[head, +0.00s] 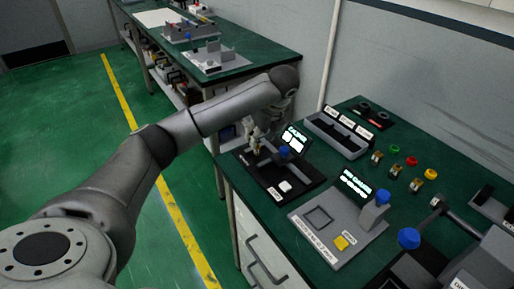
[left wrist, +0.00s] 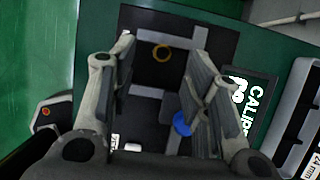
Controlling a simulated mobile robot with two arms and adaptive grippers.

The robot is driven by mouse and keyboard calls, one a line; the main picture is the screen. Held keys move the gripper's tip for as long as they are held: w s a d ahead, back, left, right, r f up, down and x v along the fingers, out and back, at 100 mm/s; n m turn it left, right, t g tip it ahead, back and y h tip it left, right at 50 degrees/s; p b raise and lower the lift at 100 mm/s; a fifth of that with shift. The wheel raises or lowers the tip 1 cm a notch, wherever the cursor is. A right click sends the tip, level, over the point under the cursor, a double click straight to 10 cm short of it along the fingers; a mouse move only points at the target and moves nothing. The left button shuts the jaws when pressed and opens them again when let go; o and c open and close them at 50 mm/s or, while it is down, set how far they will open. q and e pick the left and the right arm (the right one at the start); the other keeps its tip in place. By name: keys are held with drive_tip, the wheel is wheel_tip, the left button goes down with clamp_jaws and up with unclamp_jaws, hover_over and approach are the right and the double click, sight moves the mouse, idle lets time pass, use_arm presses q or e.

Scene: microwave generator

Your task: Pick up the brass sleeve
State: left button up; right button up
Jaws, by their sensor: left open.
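A brass sleeve (left wrist: 163,53) shows as a thin yellow ring in the left wrist view, seen end-on over the black caliper fixture (left wrist: 150,18). My left gripper (left wrist: 160,48) is open, with one finger on each side of the ring in that view. I cannot tell whether the fingers touch it or how high they are above it. In the head view my left gripper (head: 257,140) points down over the caliper fixture (head: 270,175), and the sleeve there is hidden or too small to make out. My right gripper is not in view.
A blue knob (head: 284,151) and a lit display (head: 295,138) stand close by the left gripper. A grey station (head: 325,235) with a yellow button is to the right. Coloured rings and small brass-toned parts (head: 377,157) lie farther back on the green bench.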

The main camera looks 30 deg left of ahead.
sight(258, 147)
use_arm(q)
drive_tip(key=shift+w+f, duration=0.2)
drive_tip(key=shift+f, duration=0.15)
drive_tip(key=p+x, duration=0.1)
drive_tip(key=x, duration=0.3)
drive_tip(key=shift+f+p, duration=0.25)
drive_tip(key=shift+p, duration=0.05)
drive_tip(key=shift+w+a+f, duration=0.1)
drive_tip(key=shift+f, duration=0.3)
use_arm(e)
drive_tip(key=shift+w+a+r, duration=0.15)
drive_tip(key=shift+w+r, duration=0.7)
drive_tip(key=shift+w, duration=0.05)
use_arm(q)
drive_tip(key=c, duration=0.5)
clamp_jaws()
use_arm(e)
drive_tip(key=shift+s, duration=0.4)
